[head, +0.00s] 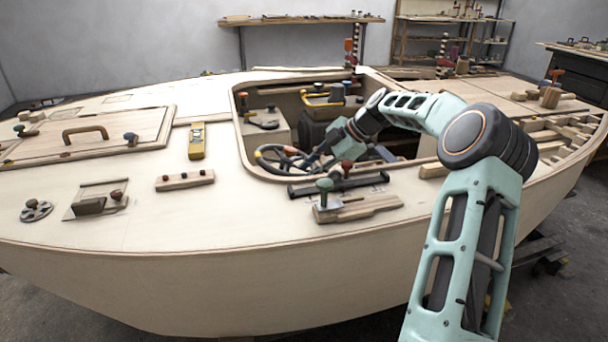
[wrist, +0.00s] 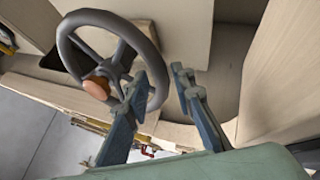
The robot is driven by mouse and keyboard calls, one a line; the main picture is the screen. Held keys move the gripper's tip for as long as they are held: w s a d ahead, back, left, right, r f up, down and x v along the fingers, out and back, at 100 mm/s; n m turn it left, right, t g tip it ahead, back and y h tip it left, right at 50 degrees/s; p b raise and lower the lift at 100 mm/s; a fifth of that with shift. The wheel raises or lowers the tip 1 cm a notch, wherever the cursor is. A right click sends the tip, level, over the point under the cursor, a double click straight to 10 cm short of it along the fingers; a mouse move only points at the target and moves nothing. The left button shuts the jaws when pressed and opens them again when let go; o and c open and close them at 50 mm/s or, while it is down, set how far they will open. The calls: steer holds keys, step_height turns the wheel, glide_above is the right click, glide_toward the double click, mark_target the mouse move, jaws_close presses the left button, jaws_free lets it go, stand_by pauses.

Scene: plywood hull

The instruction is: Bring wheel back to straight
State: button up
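The wheel (head: 270,147) is dark with spokes and sits in the cockpit opening, at its near left. In the wrist view the wheel (wrist: 141,38) fills the upper left, its rim tilted, with an orange round piece (wrist: 97,88) near its lower part. My gripper (wrist: 161,78) is open, with a clear gap between its two fingers. The right side of the rim shows between the fingertips, by the left finger; I cannot tell whether they touch. In the head view my gripper (head: 318,158) is at the wheel's right side, small and partly lost against the dark rim.
Pale cockpit walls stand close to the right of my gripper in the wrist view. On the near deck are a green-knobbed block (head: 355,208), a dark rail (head: 340,184) and a yellow tool (head: 196,142). A yellow-handled piece (head: 322,99) lies at the cockpit's far side.

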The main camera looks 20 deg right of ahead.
steer(key=v, duration=0.9)
steer(key=shift+r, duration=0.15)
